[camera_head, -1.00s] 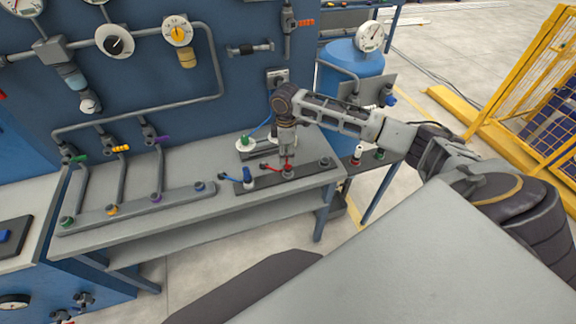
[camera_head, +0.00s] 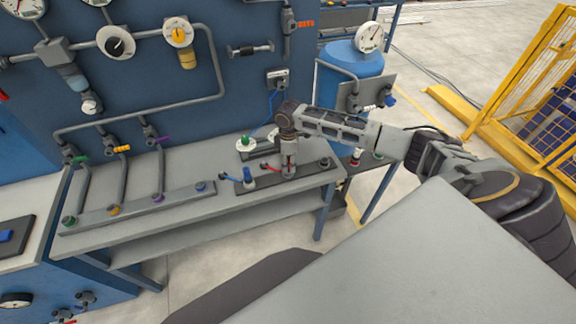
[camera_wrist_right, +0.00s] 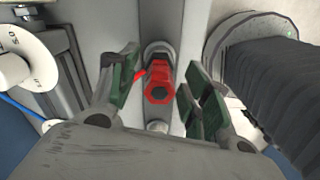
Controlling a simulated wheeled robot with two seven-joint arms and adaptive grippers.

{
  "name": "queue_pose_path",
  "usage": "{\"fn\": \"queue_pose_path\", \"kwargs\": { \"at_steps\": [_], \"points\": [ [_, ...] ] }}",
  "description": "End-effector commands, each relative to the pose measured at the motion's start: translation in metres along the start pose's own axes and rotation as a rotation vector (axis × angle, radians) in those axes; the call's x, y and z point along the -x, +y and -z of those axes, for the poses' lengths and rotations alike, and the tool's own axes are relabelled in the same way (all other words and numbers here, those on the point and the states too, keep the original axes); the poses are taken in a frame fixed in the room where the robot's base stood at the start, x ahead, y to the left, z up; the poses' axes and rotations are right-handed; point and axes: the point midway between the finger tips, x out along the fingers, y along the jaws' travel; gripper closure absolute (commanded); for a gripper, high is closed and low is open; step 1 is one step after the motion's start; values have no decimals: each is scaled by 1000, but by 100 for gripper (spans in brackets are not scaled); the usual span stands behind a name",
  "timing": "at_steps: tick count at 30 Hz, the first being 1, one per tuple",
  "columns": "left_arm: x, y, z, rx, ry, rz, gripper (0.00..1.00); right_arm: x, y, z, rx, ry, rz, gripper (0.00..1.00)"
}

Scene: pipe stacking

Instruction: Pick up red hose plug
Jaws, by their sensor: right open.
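The red hose plug (camera_wrist_right: 160,82) stands between the open fingers of my right gripper (camera_wrist_right: 155,90) in the right wrist view. A small gap shows on both sides of it, so the fingers appear apart from it. In the head view my right gripper (camera_head: 289,170) points down over the dark strip on the bench and hides most of the plug. A short piece of red hose (camera_head: 268,168) shows just left of the gripper. My left gripper is not in view.
A blue plug (camera_head: 248,177) with a blue hose stands just left of the gripper on the same strip. A green-and-white fitting (camera_head: 244,145) is behind it. The blue panel with gauges and pipes rises behind the bench (camera_head: 200,210). The bench front is clear.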

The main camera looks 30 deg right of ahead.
Motion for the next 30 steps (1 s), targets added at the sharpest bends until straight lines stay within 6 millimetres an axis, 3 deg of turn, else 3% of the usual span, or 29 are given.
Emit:
{"fn": "queue_pose_path", "kwargs": {
  "at_steps": [5, 17, 30],
  "points": [
    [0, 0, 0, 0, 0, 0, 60, 0, 0, 0, 0, 0, 0, 52],
    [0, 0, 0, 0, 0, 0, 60, 0, 0, 0, 0, 0, 0, 100],
    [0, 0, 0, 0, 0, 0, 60, 2, 1, 0, 0, 1, -1, 100]
  ]
}}
